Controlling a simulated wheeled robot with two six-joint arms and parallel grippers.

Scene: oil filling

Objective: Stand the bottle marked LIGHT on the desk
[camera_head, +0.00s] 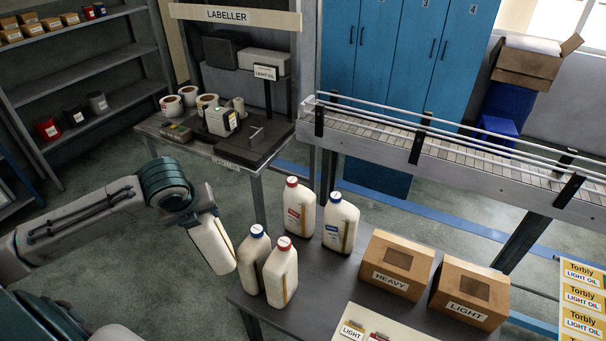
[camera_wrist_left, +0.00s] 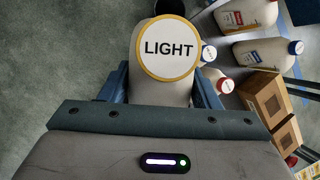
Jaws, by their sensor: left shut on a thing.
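My left gripper (camera_head: 203,212) is shut on a white bottle (camera_head: 212,246), held tilted over the floor just left of the desk (camera_head: 335,277). In the left wrist view the bottle (camera_wrist_left: 173,94) sits between the gripper's blue fingers (camera_wrist_left: 162,92), and its round yellow-rimmed label (camera_wrist_left: 168,48) reads LIGHT. The bottle is apart from the desk in the head view. My right gripper is not in view.
Several white bottles with red or blue caps stand at the desk's left and back, including a red-capped one (camera_head: 281,275). Boxes marked HEAVY (camera_head: 395,265) and LIGHT (camera_head: 468,297) stand to the right. A labeller bench (camera_head: 225,150) and a conveyor (camera_head: 400,150) are behind.

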